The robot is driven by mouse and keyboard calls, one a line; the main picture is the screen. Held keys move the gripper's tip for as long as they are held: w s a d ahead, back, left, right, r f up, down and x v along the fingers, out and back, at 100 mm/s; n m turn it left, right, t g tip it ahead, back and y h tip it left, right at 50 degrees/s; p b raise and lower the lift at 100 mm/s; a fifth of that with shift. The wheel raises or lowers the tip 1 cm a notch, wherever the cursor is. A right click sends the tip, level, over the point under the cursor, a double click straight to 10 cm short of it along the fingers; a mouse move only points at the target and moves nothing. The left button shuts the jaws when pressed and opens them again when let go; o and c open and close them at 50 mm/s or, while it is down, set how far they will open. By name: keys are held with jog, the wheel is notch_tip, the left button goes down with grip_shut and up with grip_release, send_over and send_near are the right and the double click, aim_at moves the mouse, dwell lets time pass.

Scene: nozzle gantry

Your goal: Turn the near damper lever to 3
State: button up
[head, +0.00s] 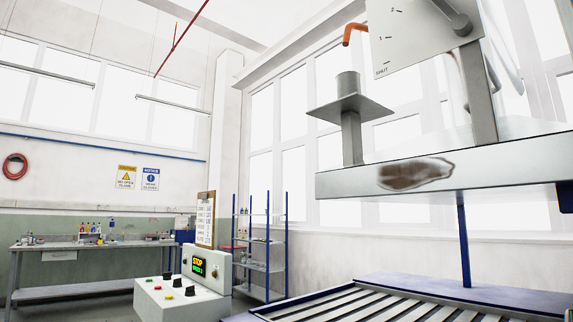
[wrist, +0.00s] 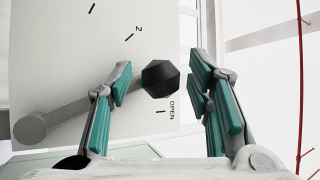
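The damper lever (wrist: 80,112) is a grey bar on a pale dial plate (wrist: 60,60), with a round pivot at lower left and a black faceted knob (wrist: 160,78) at its right end. The bar points between the marks 2 and OPEN; no 3 is visible, and the knob covers part of that stretch. My gripper (wrist: 160,65) is open, its teal-padded fingers on either side of the knob. The right finger looks closer to it; contact cannot be told. In the head view the dial plate (head: 415,42) shows SHUT, 1 and 2, with part of the lever (head: 455,17).
A grey beam (head: 500,168) carries the plate's post and a flanged stub (head: 349,106). An orange bent handle (head: 353,30) shows beside the plate. A slatted table (head: 370,302) lies below. A control box (head: 180,298) with knobs and a display stands left of it.

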jog(key=shift+s, duration=0.1)
jog(key=v, duration=1.1)
jog(key=shift+s+a+f, duration=0.2)
jog(key=shift+s, duration=0.1)
